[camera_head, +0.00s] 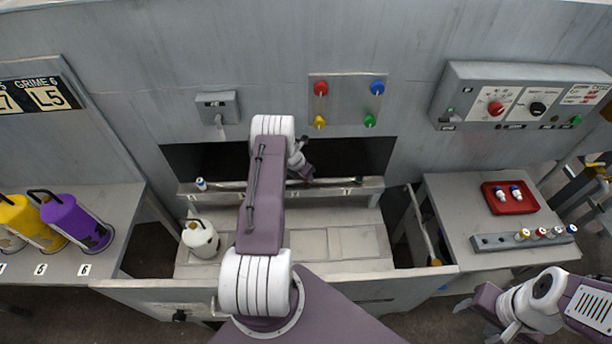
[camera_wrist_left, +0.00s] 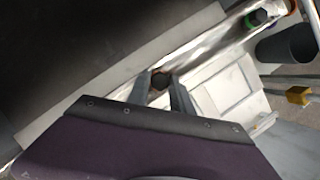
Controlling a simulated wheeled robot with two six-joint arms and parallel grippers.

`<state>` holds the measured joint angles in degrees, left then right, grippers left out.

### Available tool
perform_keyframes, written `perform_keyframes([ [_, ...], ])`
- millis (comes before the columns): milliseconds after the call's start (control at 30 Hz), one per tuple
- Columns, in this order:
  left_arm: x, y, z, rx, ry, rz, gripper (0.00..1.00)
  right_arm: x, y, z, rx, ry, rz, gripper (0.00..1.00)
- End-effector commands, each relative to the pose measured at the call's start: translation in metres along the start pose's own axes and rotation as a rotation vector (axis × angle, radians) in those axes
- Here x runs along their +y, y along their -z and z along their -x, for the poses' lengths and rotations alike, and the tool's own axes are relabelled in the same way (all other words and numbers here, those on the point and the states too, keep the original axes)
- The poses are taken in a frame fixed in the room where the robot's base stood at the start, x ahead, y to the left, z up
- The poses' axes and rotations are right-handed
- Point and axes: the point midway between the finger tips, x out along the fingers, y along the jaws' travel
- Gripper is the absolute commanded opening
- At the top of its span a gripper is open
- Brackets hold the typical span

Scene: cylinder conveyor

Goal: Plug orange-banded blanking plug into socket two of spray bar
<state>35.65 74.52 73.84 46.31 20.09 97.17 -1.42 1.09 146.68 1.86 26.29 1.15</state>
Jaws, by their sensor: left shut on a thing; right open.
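The spray bar (camera_head: 230,186) runs along the front of the dark opening in the machine; it also shows as a pale rail in the left wrist view (camera_wrist_left: 205,52). A green-banded plug (camera_head: 358,180) sits toward its right end, and a white and blue one (camera_head: 201,184) at its left end. My left gripper (camera_head: 306,176) is at the middle of the bar, partly behind my arm. In the left wrist view its fingers (camera_wrist_left: 162,88) are shut on a dark plug (camera_wrist_left: 160,79) at the bar; no orange band shows, and how deep it sits cannot be told. My right gripper (camera_head: 484,314) is open and empty at lower right.
On the right table, a grey rack (camera_head: 490,242) holds several banded plugs, and a red tray (camera_head: 496,206) holds two. A white jug (camera_head: 201,238) stands below the bar. Yellow (camera_head: 25,222) and purple (camera_head: 75,225) containers stand on the left table.

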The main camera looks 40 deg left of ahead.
Motion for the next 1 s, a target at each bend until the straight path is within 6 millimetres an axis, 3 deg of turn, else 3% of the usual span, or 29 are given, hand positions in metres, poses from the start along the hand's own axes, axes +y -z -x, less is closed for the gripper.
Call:
perform_keyframes([
  [667,0.000,0.007,-0.017,0.000,0.000,0.000,0.00,0.000,-0.002,-0.017,0.000,0.000,0.000,0.52],
  [700,0.000,0.007,-0.016,0.000,0.000,0.000,0.32,0.000,-0.002,-0.016,0.000,0.000,0.000,0.52],
  [767,0.000,0.007,-0.016,0.000,0.000,0.000,0.49,0.000,-0.002,-0.015,0.000,0.000,0.000,0.52],
  [1000,0.000,0.007,-0.016,0.000,0.000,0.000,0.52,0.000,-0.002,-0.015,0.000,0.000,0.000,0.52],
])
